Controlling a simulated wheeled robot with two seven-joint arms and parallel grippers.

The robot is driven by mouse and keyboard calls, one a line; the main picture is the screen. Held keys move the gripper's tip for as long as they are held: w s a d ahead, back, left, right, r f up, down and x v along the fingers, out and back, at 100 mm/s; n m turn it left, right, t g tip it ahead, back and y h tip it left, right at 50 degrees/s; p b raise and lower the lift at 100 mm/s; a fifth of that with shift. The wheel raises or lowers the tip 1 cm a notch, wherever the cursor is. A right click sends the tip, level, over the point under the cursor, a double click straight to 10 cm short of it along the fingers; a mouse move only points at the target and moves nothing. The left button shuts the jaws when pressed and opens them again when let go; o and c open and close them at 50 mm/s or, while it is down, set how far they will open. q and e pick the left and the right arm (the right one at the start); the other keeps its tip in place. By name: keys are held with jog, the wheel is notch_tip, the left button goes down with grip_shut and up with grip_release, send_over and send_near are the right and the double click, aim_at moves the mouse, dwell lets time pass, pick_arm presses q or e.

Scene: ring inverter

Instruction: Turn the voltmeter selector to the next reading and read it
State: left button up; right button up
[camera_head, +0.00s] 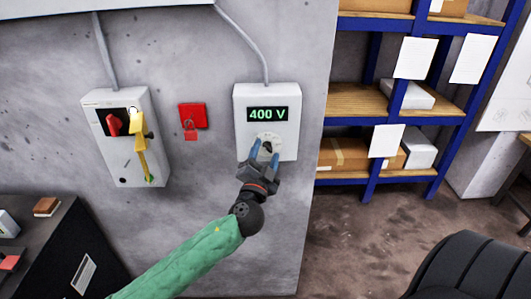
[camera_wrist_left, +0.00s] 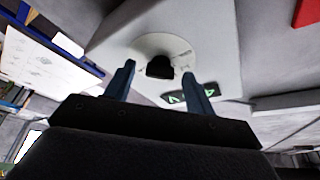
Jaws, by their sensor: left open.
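The voltmeter (camera_head: 285,92) is a pale box on the grey wall, and its display (camera_head: 267,114) reads 400 V in green. Below the display is a round selector dial with a black knob (camera_head: 266,147). My left gripper (camera_head: 264,152) is in front of the dial, open, with its blue fingers on either side of the knob. In the left wrist view the black knob (camera_wrist_left: 160,67) lies between and beyond the two fingertips (camera_wrist_left: 160,72), with gaps on both sides. I cannot tell how near the fingertips are to the dial face. My right gripper is not in view.
A grey switch box (camera_head: 128,165) with a red rotary handle and a yellow piece hangs on the wall to the left. A red plate with a padlock (camera_head: 192,117) is between the boxes. Blue shelving (camera_head: 371,115) stands to the right. A dark cabinet (camera_head: 70,235) is lower left.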

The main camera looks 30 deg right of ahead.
pick_arm(q)
jog(key=shift+c, duration=0.2)
jog(key=c, duration=0.9)
jog(key=shift+c, duration=0.2)
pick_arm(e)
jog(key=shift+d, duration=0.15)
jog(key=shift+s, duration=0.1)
